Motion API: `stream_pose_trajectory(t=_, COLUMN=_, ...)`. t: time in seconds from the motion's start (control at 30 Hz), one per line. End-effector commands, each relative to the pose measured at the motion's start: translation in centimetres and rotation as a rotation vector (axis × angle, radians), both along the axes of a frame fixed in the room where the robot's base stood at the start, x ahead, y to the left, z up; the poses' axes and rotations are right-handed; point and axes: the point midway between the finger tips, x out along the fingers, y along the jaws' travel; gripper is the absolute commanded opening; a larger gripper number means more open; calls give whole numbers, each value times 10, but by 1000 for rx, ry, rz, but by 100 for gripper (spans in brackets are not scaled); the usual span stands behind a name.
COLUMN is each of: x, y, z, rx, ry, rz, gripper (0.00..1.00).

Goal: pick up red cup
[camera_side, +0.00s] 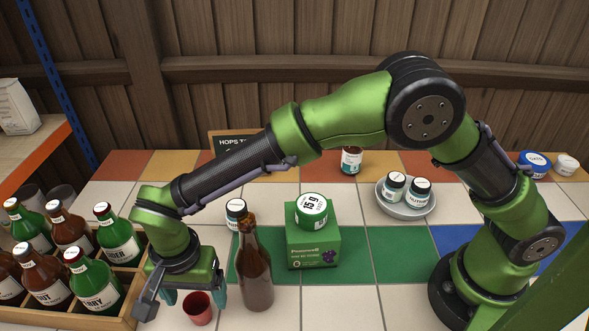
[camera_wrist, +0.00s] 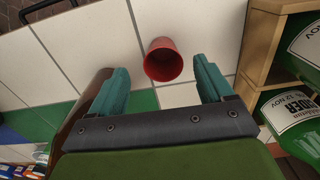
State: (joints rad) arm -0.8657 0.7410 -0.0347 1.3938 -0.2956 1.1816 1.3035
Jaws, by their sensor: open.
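The red cup (camera_side: 198,308) stands on the white tiles near the front of the table, to the right of the wooden crate. In the wrist view the red cup (camera_wrist: 163,61) shows its open mouth, just beyond and between my two teal fingers. My gripper (camera_side: 196,299) points down, with a finger on each side of the cup in the side view. In the wrist view my gripper (camera_wrist: 158,82) is open with nothing between its pads. I cannot tell the exact gap between cup and fingers.
A brown bottle (camera_side: 254,270) stands close to the right of my gripper. A wooden crate (camera_side: 141,292) of bottles is close on the left. A green box (camera_side: 313,249) with a round tin on it and a bowl (camera_side: 406,207) of jars stand farther right.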

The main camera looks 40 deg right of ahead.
Motion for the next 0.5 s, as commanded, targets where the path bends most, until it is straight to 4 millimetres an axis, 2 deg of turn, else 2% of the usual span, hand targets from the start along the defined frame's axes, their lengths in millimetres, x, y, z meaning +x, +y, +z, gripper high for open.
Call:
stream_pose_trajectory(t=0.1, x=2, y=4, z=-20, rx=-3, ry=3, rz=0, gripper=80)
stream_pose_trajectory(t=0.2, x=2, y=3, z=-32, rx=-2, ry=1, rz=-1, gripper=80)
stream_pose_trajectory(t=0.5, x=2, y=4, z=-38, rx=0, ry=0, rz=0, gripper=80)
